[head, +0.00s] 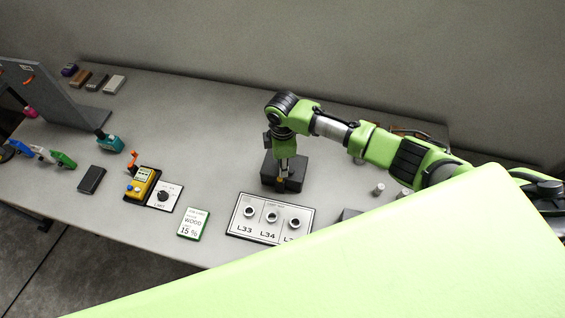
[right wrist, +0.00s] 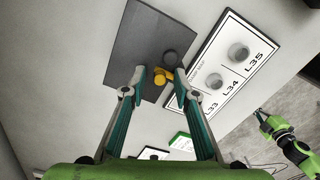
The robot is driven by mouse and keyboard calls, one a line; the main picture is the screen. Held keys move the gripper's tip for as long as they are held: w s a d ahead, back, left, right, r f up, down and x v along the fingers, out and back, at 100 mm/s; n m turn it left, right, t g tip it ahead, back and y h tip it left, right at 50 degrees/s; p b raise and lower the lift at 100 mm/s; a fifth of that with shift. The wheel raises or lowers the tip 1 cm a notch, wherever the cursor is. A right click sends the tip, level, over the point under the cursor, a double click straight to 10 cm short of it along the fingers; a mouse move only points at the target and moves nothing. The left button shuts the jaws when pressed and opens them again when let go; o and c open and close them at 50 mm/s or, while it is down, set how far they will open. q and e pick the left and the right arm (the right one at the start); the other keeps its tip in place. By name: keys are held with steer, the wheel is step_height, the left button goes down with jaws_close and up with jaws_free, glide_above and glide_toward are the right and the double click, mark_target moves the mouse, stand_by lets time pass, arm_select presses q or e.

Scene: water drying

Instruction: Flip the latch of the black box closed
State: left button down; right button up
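The black box (head: 283,170) stands on the table below my right gripper (head: 283,165). In the right wrist view its dark top (right wrist: 150,40) fills the upper middle. A yellow latch (right wrist: 160,77) sits at the box's near edge, beside a round dark knob (right wrist: 172,57). My right gripper (right wrist: 160,85) is open, its two fingertips on either side of the yellow latch; contact cannot be told. A green arm end, apparently my left gripper (right wrist: 264,117), shows far right in the right wrist view, away from the box; its fingers are too small to read.
A white panel with L33, L34 and L35 sockets (head: 268,230) lies just in front of the box. A wood-labelled card (head: 193,223), a yellow meter (head: 143,184) and a dark block (head: 91,180) lie to the left. Table behind the box is clear.

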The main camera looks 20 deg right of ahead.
step_height(320, 180, up, 12)
stand_by(0.7)
steer(key=shift+s, duration=0.1)
stand_by(0.4)
